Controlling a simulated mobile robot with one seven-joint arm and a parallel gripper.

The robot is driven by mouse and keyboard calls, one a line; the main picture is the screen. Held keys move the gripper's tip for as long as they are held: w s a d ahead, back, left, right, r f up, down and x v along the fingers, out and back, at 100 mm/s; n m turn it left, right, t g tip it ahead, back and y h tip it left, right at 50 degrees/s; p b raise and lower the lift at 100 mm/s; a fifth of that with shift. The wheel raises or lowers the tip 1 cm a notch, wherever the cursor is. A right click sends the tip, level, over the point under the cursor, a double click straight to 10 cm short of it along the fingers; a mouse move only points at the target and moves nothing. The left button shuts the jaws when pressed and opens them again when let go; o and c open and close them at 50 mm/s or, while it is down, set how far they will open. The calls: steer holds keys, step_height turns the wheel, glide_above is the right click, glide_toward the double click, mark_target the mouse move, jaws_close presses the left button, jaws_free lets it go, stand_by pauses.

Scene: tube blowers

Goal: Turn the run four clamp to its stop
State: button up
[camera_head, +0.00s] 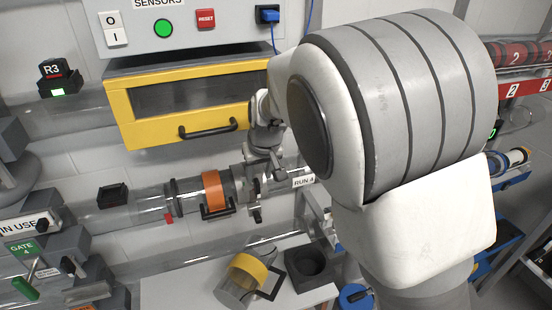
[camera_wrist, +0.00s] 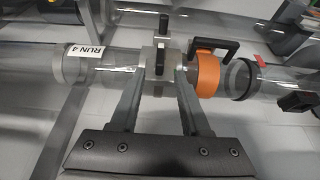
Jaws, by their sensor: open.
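The run four clamp is a grey collar with black lever ends on the clear tube, beside the RUN 4 label (camera_head: 304,182). In the wrist view the clamp (camera_wrist: 161,58) lies at the top centre, one black lever end pointing up and the other down between my fingers. My gripper (camera_wrist: 163,78) is open, its two grey fingers straddling the lower lever end; I cannot tell whether they touch it. In the head view the clamp (camera_head: 239,180) is partly hidden by my gripper (camera_head: 266,172). An orange band (camera_head: 213,193) with a black handle sits beside the clamp.
A yellow-framed drawer (camera_head: 187,103) with a black handle is just above the clamp. Below, a clear piece with a yellow band (camera_head: 249,268) and a dark block (camera_head: 310,268) sit on a light shelf. A gate lever stands at lower left.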

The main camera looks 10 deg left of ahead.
mark_target(258, 183)
steer(key=x, duration=0.6)
steer(key=shift+w+f, duration=0.15)
steer(key=shift+f, duration=0.15)
jaws_close()
